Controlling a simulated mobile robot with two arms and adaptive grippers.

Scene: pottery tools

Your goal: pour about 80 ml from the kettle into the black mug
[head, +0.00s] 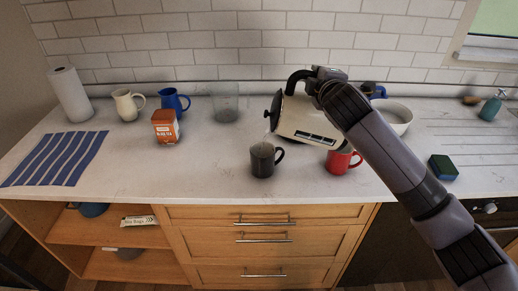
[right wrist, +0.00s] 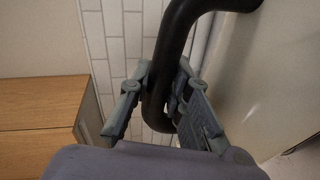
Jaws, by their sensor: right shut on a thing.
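The cream kettle (head: 300,115) is in the air in the head view, tipped far over with its black-knobbed lid side facing left. My right gripper (head: 316,82) is shut on its black handle, which passes between the fingers in the right wrist view (right wrist: 160,88). The black mug (head: 262,160) stands upright on the counter, just below and left of the kettle, apart from it. The mug's handle points right. I cannot tell whether water is running, and the mug's inside is too dark to show a level. My left gripper is out of view.
A red mug (head: 340,161) stands right of the black mug, close to my right arm. A glass container (head: 226,105), orange box (head: 165,127), blue pitcher (head: 173,102) and cream pitcher (head: 127,105) stand left. A green-topped sponge (head: 442,167) lies right.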

